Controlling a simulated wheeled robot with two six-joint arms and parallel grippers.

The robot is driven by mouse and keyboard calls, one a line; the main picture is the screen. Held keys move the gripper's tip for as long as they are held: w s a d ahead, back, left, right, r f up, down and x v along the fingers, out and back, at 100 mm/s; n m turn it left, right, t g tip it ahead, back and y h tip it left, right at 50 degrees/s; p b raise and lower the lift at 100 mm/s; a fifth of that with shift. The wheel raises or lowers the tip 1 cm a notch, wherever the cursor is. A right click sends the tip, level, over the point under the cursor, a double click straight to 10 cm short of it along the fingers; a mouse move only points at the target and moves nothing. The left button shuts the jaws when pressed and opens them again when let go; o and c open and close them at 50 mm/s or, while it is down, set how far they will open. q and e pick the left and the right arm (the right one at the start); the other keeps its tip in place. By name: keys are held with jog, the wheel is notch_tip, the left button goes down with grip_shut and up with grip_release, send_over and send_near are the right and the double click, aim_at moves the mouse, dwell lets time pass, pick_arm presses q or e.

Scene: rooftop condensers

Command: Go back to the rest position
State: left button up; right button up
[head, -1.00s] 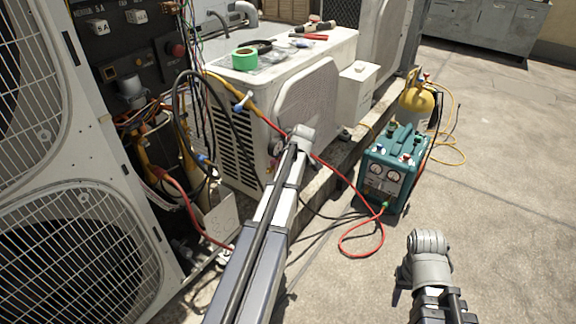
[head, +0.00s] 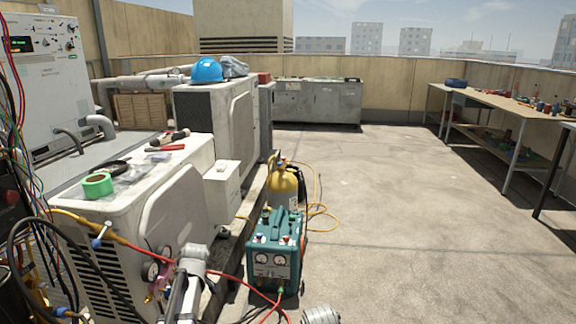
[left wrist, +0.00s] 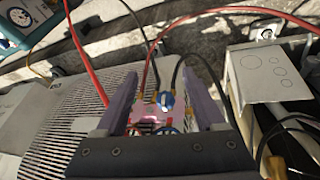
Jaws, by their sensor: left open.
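My left gripper (left wrist: 165,95) is open in the left wrist view, with one finger on each side. Between and beyond the fingers shows a gauge manifold (left wrist: 166,103) with a blue knob; I cannot tell whether the fingers touch it. In the head view its gauges (head: 151,271) show against the front condenser, just left of my left arm. The left fingers are hidden in the head view. Of my right arm only a grey link shows at the bottom edge, and its gripper is out of view.
A white condenser (head: 150,205) stands left, with green tape (head: 98,186) on top. A teal recovery machine (head: 275,250) and yellow cylinder (head: 284,187) stand on the floor. A red hose (head: 228,277) crosses near my left arm. A workbench (head: 500,101) is right; the middle floor is clear.

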pick_arm(q)
jog(key=s+d+f+m+g+h, duration=0.1)
jog(key=s+d+m+g, duration=0.1)
jog(key=s+d+m, duration=0.9)
jog(key=s+d+f+m+g+h, duration=0.1)
jog(key=s+d+m, duration=0.7)
jog(key=s+d, duration=0.8)
jog(key=w+r+p, duration=0.1)
jog(key=r+p, duration=1.7)
jog(key=w+d+r+p, duration=0.1)
jog(key=w+r+p, duration=0.1)
jog(key=r+p, duration=1.7)
jog(key=shift+d+r+n, duration=0.2)
jog(key=shift+d+n, duration=0.1)
jog(key=shift+w, duration=0.2)
